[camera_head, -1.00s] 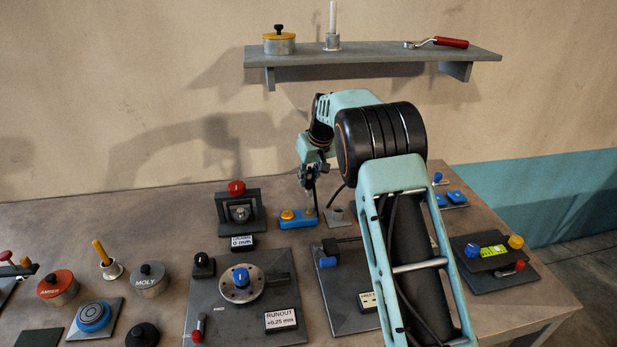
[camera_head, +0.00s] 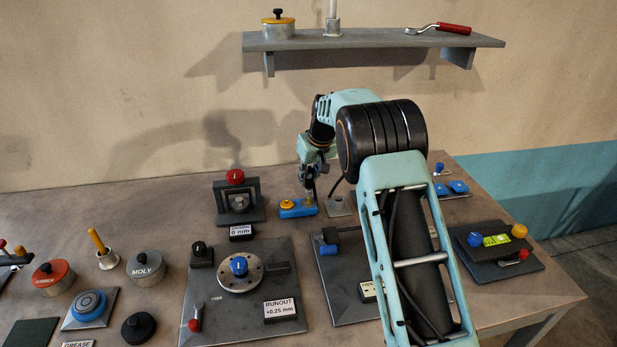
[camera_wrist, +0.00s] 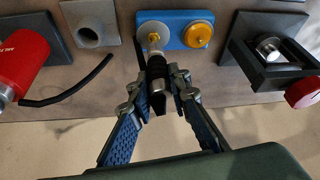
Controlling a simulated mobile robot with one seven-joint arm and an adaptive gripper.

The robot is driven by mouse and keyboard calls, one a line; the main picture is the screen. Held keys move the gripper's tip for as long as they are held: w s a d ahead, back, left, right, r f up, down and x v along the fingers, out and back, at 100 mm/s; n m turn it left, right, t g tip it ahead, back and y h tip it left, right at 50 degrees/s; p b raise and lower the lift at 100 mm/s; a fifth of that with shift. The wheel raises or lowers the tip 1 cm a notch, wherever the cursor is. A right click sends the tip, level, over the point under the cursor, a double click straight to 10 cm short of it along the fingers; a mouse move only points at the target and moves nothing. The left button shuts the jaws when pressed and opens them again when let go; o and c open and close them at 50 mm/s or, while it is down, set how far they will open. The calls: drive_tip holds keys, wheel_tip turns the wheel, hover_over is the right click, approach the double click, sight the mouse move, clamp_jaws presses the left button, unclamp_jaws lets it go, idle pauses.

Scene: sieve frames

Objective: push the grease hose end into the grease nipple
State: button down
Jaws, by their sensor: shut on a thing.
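The blue block (camera_head: 291,210) stands near the back of the bench, and shows at the top of the wrist view (camera_wrist: 176,20). It carries an amber knob (camera_wrist: 198,35) and a pale round seat with the brass grease nipple (camera_wrist: 154,37). My gripper (camera_head: 311,188) is over the block's right part. In the wrist view my gripper (camera_wrist: 160,88) is shut on the dark grease hose end (camera_wrist: 157,69). Its metal tip points at the nipple and overlaps it in the picture; I cannot tell whether it is seated.
A grey holder (camera_wrist: 97,22) stands left of the block, with a black hose piece (camera_wrist: 70,91) and a red cylinder (camera_wrist: 18,62) nearby. A dark frame with a red knob (camera_wrist: 303,92) stands to the right. A wall shelf (camera_head: 370,41) hangs above the bench.

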drive_tip(key=shift+f, duration=0.1)
drive_tip(key=shift+f+b, duration=0.7)
drive_tip(key=shift+f, duration=0.25)
drive_tip(key=c, duration=1.7)
unclamp_jaws()
drive_tip(key=shift+r, duration=0.1)
drive_tip(key=shift+c, duration=0.2)
drive_tip(key=v, duration=1.2)
drive_tip(key=shift+d, duration=0.15)
